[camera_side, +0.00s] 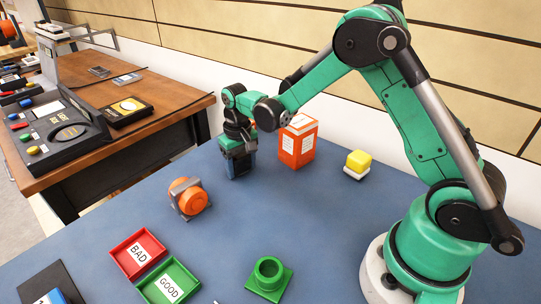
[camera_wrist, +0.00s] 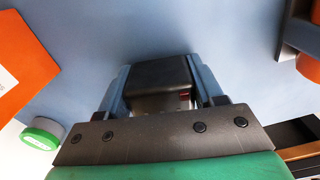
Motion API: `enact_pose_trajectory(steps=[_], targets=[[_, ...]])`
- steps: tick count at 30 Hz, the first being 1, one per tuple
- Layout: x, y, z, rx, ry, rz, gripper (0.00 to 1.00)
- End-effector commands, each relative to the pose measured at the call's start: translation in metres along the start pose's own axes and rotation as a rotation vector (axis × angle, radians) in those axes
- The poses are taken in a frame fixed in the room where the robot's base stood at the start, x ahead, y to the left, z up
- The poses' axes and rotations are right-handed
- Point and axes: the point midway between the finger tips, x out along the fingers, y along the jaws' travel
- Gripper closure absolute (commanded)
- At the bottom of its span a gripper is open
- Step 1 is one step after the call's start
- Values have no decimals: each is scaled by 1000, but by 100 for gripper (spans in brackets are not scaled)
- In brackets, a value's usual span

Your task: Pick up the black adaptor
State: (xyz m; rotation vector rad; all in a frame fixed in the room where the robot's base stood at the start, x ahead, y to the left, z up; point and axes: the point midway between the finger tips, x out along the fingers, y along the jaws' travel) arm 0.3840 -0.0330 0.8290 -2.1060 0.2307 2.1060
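The black adaptor (camera_wrist: 160,75) shows in the wrist view as a dark block between the two fingers of my gripper (camera_wrist: 162,88). The fingers lie close against its left and right sides with no clear gap, so my gripper looks shut on it. In the side view my gripper (camera_side: 240,168) points down at the far part of the blue table, left of the orange-and-white box. The adaptor is mostly hidden there by the fingers. I cannot tell whether it is touching the table.
The orange-and-white box (camera_side: 298,142) stands close right of my gripper. A yellow button block (camera_side: 357,164) is further right. An orange round part in a grey holder (camera_side: 188,197), red BAD tray (camera_side: 118,250), green GOOD tray (camera_side: 151,291) and green flanged part (camera_side: 287,281) are nearer the camera.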

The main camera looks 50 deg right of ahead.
Motion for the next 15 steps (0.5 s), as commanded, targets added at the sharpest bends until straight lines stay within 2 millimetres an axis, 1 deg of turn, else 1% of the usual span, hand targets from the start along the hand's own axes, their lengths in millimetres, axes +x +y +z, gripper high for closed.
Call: enact_pose_trajectory(steps=[1,2,11,15], targets=[[0,0,0,0,0,0,88],[0,0,0,0,0,0,94],[-2,0,0,0,0,0,94],[-13,0,0,0,0,0,94]])
